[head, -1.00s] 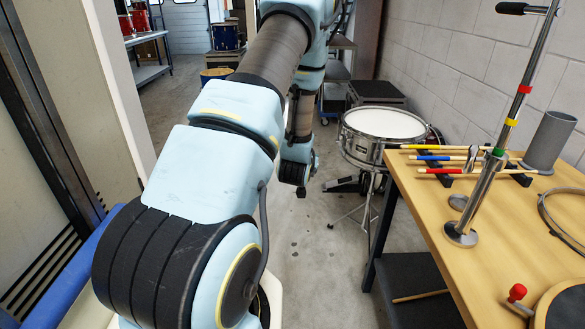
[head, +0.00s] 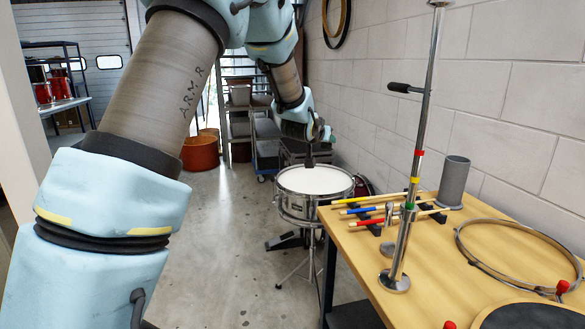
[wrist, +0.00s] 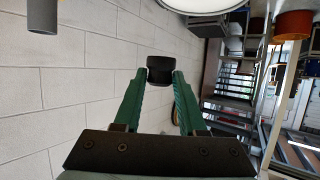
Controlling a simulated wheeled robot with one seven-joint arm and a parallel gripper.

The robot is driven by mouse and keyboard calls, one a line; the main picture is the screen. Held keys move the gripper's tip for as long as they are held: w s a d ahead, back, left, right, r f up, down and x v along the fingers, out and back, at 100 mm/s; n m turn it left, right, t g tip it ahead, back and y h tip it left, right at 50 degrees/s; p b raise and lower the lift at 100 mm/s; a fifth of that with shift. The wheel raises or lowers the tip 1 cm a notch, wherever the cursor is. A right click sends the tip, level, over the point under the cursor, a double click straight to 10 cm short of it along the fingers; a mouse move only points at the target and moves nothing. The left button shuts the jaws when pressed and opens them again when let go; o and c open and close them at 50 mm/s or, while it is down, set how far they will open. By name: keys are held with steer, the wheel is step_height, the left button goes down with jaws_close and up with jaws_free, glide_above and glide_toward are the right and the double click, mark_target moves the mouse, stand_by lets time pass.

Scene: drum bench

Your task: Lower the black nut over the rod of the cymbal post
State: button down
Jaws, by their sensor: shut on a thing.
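The cymbal post (head: 412,185) stands upright on the wooden table in the head view, a chrome tube on a round base. My gripper (wrist: 159,78) has green fingers in the wrist view, shut on the black nut (wrist: 159,66), a short dark cylinder at the fingertips. In the head view the arm's end is left of the post, near the snare drum and well apart from the post. The nut's details are too small to tell there.
The table (head: 465,255) holds drumsticks on a rack, a grey cup (head: 453,182), a metal hoop (head: 470,252) and a dark round pad (head: 530,317). A snare drum (head: 298,207) stands left of the table. A block wall (head: 520,100) runs behind.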

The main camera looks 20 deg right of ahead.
steer(key=s+d+r+m+g+h+p, duration=0.1)
steer(key=s+d+r, duration=0.25)
steer(key=r, duration=0.55)
steer(key=s+d+r+p, duration=0.1)
steer(key=s+d+r, duration=0.2)
steer(key=s+r, duration=0.35)
steer(key=s+d+r+m+g+h, duration=0.1)
steer(key=s+d+r, duration=0.15)
steer(key=r, duration=0.75)
steer(key=s+a+r+p, duration=0.1)
steer(key=s+r, duration=0.8)
steer(key=r, duration=0.2)
steer(key=s+a+r+p, duration=0.1)
steer(key=s+r+p, duration=0.1)
steer(key=s+r, duration=0.85)
steer(key=shift+t+y, duration=0.3)
steer(key=shift+y, duration=0.1)
steer(key=shift+w+f+b, duration=0.2)
steer(key=shift+f+b, duration=1.45)
steer(key=shift+b, duration=0.05)
steer(key=shift+w+f+b, duration=0.2)
steer(key=shift+f+b, duration=1.4)
steer(key=shift+b, duration=0.1)
steer(key=shift+w+f+b, duration=0.2)
steer(key=shift+f+b, duration=1.45)
steer(key=shift+b, duration=0.05)
steer(key=shift+c, duration=2)
jaws_free()
steer(key=shift+a, duration=0.1)
